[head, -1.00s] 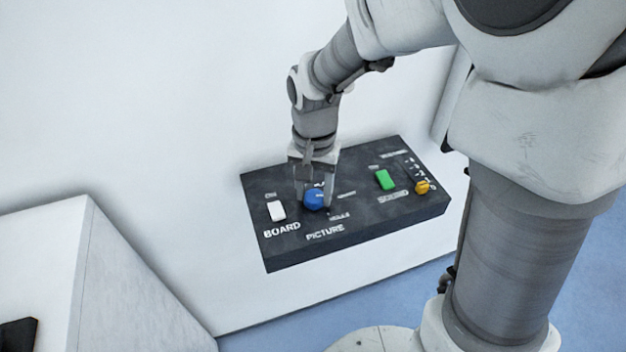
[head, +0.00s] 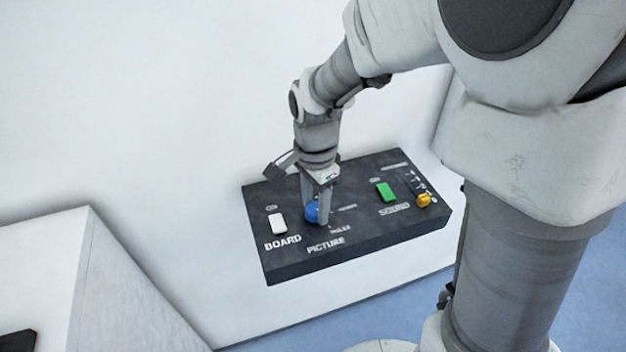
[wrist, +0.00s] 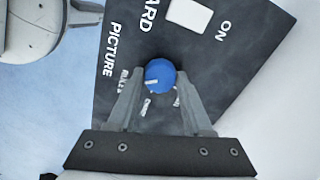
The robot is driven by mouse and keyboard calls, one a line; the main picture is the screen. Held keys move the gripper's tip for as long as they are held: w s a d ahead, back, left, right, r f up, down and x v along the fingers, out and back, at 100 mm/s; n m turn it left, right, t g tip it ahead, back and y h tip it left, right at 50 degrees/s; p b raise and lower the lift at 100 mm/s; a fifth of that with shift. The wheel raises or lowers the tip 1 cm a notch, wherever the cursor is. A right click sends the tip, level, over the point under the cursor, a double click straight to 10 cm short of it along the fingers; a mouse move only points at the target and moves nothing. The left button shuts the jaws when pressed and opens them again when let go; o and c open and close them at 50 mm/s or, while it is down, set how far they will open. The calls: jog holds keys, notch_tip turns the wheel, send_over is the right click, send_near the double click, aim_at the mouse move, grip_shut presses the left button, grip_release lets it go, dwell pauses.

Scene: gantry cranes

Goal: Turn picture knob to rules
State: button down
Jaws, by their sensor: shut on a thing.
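The round blue picture knob (head: 312,213) sits on the dark control panel (head: 350,245), above the word PICTURE. My gripper (head: 316,212) points down at the panel and is shut on the blue knob, with one finger in front of it in the head view. In the wrist view the knob (wrist: 160,73) sits between my two fingertips (wrist: 158,77). A short white mark on the knob lies toward its left edge, roughly facing the RULES label (wrist: 124,81). Two other small labels around the knob are too blurred to read.
A white switch (head: 277,223) marked BOARD is left of the knob. A green switch (head: 385,191) marked SOUND and a yellow knob (head: 424,200) are to the right. A white block (head: 110,280) stands at the lower left.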

aim_at(315, 208)
dwell(0.5)
jog(key=shift+c, duration=1.5)
grip_release()
jog(key=shift+r, duration=0.1)
notch_tip(315, 208, up, 17)
jog(key=p, duration=0.1)
jog(key=shift+p, duration=0.4)
jog(key=shift+r, duration=0.1)
jog(key=s+d+n+t, duration=0.5)
jog(key=s+d+n, duration=0.5)
jog(key=s+n, duration=0.1)
jog(key=shift+s+d+f+n+t, duration=0.3)
jog(key=shift+s+d+n, duration=0.1)
jog(key=shift+s, duration=0.45)
